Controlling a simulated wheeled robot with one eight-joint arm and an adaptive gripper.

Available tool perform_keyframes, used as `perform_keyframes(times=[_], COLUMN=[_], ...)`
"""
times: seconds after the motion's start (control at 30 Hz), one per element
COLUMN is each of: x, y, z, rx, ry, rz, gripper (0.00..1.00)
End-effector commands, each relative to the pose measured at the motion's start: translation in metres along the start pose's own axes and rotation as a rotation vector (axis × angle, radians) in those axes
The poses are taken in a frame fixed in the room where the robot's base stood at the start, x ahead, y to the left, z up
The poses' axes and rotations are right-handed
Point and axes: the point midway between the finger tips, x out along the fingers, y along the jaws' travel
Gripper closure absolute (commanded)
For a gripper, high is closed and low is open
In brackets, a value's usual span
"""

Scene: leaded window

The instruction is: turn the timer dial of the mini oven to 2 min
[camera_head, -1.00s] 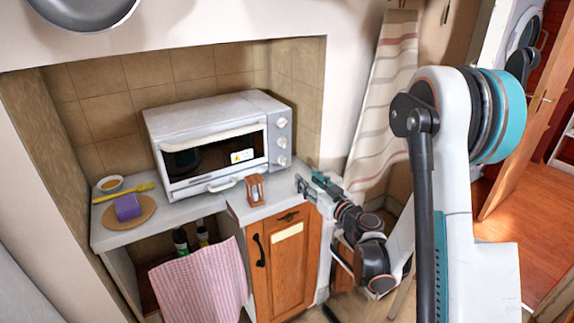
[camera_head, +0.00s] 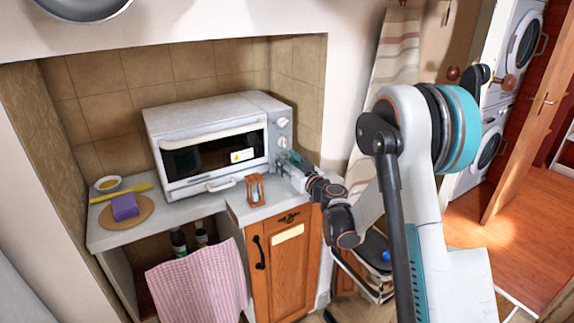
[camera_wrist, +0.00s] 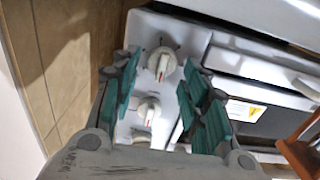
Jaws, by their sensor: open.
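The white mini oven (camera_head: 205,110) stands on the counter against the tiled wall. Its round white dials are in a column on its right-hand panel; the top dial (camera_head: 283,122) and middle dial (camera_head: 283,141) show, while my gripper covers the lower part. My gripper (camera_head: 286,165) is open in front of that lower part. In the wrist view, one dial (camera_wrist: 162,64) appears between the open teal fingertips (camera_wrist: 159,74). A second dial (camera_wrist: 149,108) lies nearer the palm, with a third partly hidden. I cannot read the markings or tell which dial is the timer.
A wooden hourglass (camera_head: 255,189) stands on the counter left of my gripper. The tiled side wall (camera_head: 298,95) is close to the panel. A purple sponge (camera_head: 125,206) on a round board and a yellow brush lie far left. A pink towel (camera_head: 198,285) hangs below.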

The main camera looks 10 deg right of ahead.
Motion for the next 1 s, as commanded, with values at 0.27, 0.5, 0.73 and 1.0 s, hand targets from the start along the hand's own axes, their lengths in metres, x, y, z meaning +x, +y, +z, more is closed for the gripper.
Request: perform_keyframes(times=[0.27,0.5,0.73,1.0], x=[0.0022,0.002,0.002,0.0019], y=[-0.0001,-0.0001,0.0,0.0009], z=[-0.0004,-0.0003,-0.0002,-0.0001], rx=[0.0,0.0,0.009,0.106], ry=[0.0,0.0,0.0,0.0], rz=[0.0,0.0,0.0,0.0], gripper=[0.59,0.97,0.97,0.97])
